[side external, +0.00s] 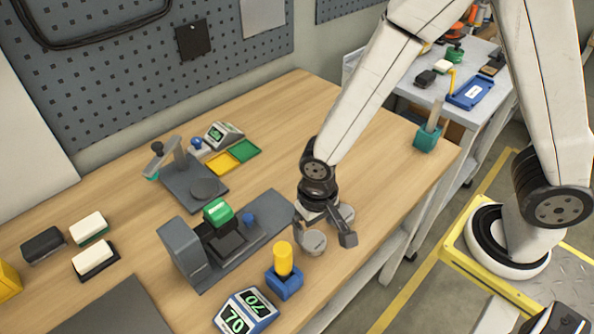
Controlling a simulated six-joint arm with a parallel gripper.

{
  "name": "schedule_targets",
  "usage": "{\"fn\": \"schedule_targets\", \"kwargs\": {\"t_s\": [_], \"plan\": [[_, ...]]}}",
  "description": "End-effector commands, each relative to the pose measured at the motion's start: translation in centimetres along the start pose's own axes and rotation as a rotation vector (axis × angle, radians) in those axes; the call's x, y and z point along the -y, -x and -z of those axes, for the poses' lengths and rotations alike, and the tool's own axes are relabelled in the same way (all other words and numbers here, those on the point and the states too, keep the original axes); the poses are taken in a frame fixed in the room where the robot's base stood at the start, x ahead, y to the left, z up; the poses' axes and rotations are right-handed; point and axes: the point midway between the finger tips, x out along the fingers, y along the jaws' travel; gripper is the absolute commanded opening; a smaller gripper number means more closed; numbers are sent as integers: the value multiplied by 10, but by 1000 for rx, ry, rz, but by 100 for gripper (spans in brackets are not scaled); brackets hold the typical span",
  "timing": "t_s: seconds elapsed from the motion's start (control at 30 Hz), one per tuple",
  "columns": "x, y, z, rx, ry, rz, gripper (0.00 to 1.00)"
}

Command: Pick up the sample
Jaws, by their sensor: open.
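My gripper (325,227) points down over the wooden bench, right of the dark grey press-like device, with its jaws apart. A yellow cylinder (283,258) stands upright in a blue holder (285,283) in front of and left of the gripper. Which of these is the sample I cannot tell. Nothing is visibly held.
The grey device (180,253) carries a green block (218,211) and a blue knob (249,220). A display reading 70 (246,311) sits at the front. A grey stand (195,184) and yellow (222,163) and green trays (244,149) lie behind. The bench's (385,165) right part is mostly clear.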

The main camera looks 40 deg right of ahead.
Motion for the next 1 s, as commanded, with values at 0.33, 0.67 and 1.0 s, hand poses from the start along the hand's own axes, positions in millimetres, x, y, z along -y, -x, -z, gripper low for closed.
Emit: {"fn": "schedule_targets", "kwargs": {"t_s": [0.33,0.67,1.0], "plan": [[0,-5,0,0,0,0,100],[-3,-32,0,2,-1,-2,100],[-2,-52,1,0,0,0,100]]}}
